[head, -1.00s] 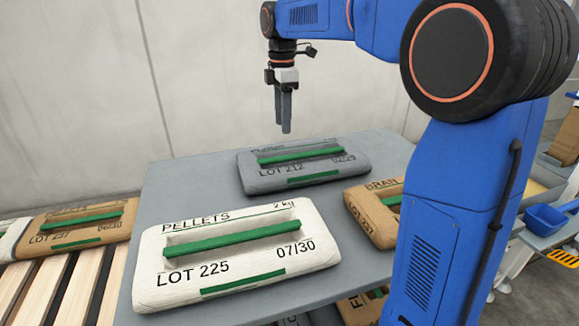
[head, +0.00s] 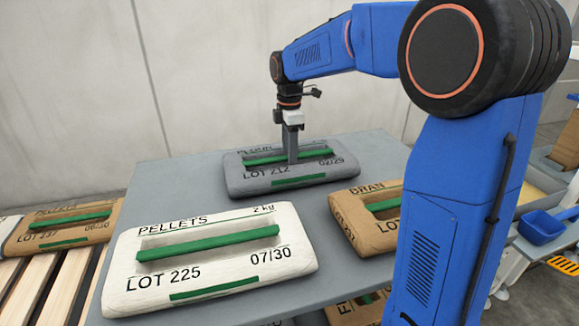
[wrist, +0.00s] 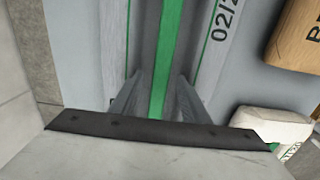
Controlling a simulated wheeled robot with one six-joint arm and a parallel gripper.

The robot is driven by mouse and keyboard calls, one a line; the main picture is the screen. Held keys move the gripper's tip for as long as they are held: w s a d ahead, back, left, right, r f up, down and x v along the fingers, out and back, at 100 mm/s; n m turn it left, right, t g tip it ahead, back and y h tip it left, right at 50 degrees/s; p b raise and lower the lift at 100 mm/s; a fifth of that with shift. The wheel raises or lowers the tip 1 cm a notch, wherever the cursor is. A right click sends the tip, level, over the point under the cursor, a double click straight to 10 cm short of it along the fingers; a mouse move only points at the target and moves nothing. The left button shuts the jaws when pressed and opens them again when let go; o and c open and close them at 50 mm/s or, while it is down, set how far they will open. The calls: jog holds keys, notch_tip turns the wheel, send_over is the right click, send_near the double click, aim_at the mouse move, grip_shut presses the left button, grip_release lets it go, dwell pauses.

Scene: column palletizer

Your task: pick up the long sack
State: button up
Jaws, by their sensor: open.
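A long grey sack (head: 327,171) marked LOT 212 lies flat at the back of the grey table (head: 185,180). A green strap handle (head: 262,160) runs along a recess in its top. My gripper (head: 292,159) points straight down at the middle of this strap, with its tips at about strap height. In the wrist view, its open fingers (wrist: 157,88) stand on either side of the green strap (wrist: 164,50), with gaps to it. The strap under the palm is hidden.
A white PELLETS sack (head: 215,268) lies at the front of the table. A brown BRAN sack (head: 352,222) lies right of it, partly behind my arm. Another brown sack (head: 85,227) lies on a slatted surface (head: 50,272) at left. A blue bin (head: 541,226) stands at right.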

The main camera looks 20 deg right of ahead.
jog(key=shift+f, duration=0.15)
grip_shut()
dwell(1.4)
